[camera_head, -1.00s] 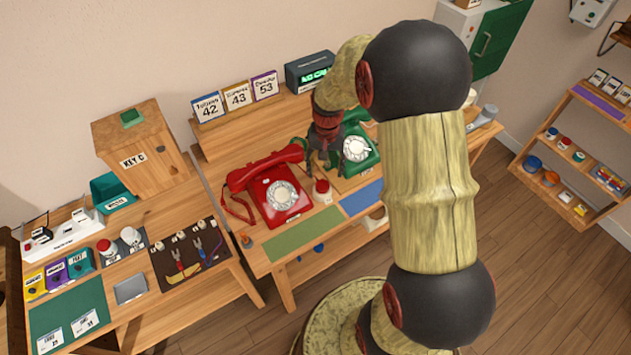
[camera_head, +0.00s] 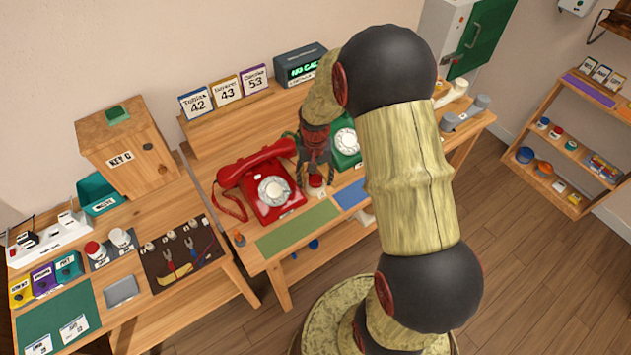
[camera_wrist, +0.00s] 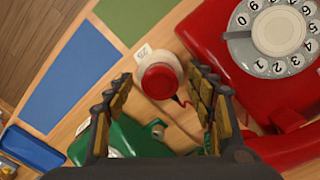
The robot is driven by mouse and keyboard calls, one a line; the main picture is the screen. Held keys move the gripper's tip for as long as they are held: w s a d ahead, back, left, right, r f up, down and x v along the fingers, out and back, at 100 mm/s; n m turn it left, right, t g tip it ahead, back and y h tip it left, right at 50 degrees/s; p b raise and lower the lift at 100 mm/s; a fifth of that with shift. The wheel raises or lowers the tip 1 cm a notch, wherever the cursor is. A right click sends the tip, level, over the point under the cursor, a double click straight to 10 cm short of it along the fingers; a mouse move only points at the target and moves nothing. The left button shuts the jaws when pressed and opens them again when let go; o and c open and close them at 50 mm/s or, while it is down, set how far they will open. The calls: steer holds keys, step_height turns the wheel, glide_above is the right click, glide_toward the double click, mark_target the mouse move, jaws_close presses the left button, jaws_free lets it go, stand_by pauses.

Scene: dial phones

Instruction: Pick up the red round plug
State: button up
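A round red-topped piece with a pale, wide base, seemingly the red round plug (camera_wrist: 158,80), stands on the wooden table between the two phones. It also shows in the head view (camera_head: 316,181), close under my gripper (camera_head: 315,172). In the wrist view my gripper (camera_wrist: 162,86) is open and empty, with one finger on each side of the red top. I cannot tell how far the fingertips are above it. Another red-topped piece (camera_head: 93,249) stands on the left table.
The red phone (camera_head: 270,188) is close beside the piece, at right in the wrist view. The green phone (camera_head: 345,142) is on the other side, partly behind my arm. A green mat (camera_head: 298,228) and a blue mat (camera_head: 350,194) lie flat in front.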

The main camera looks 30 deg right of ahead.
steer(key=shift+c, duration=1.3)
steer(key=c, duration=0.7)
steer(key=shift+r, duration=0.15)
steer(key=shift+c, duration=0.4)
